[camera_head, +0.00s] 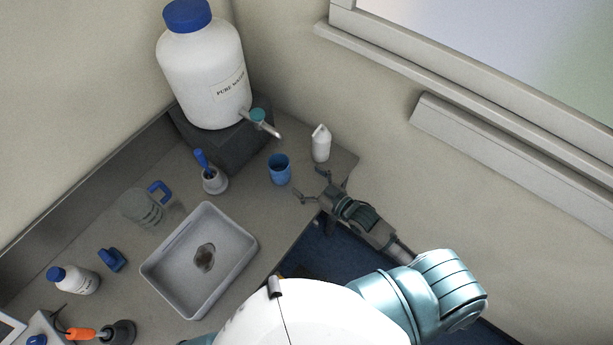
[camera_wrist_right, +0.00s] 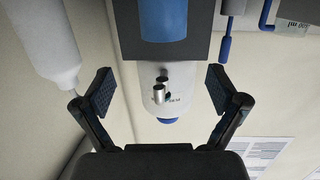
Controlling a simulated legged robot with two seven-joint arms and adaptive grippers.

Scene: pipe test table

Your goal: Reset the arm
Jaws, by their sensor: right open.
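My right gripper (camera_head: 312,184) is at the right edge of the counter, open and empty. A blue cup (camera_head: 279,169) stands just beyond it, apart from the fingers. A small white bottle (camera_head: 320,143) stands behind the gripper. In the right wrist view the two fingers of my right gripper (camera_wrist_right: 161,87) are spread wide with nothing held. There the blue cup (camera_wrist_right: 163,20) shows between and beyond them, and the white bottle (camera_wrist_right: 45,40) is at the left. My left gripper is not in view.
A big water jug (camera_head: 205,75) with a tap stands on a dark block (camera_head: 215,145). A grey tray (camera_head: 240,240), a clear beaker (camera_head: 142,208), a brush in a holder (camera_head: 213,180) and a blue-capped bottle (camera_head: 75,280) are on the counter. A wall and window ledge (camera_head: 500,135) are at right.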

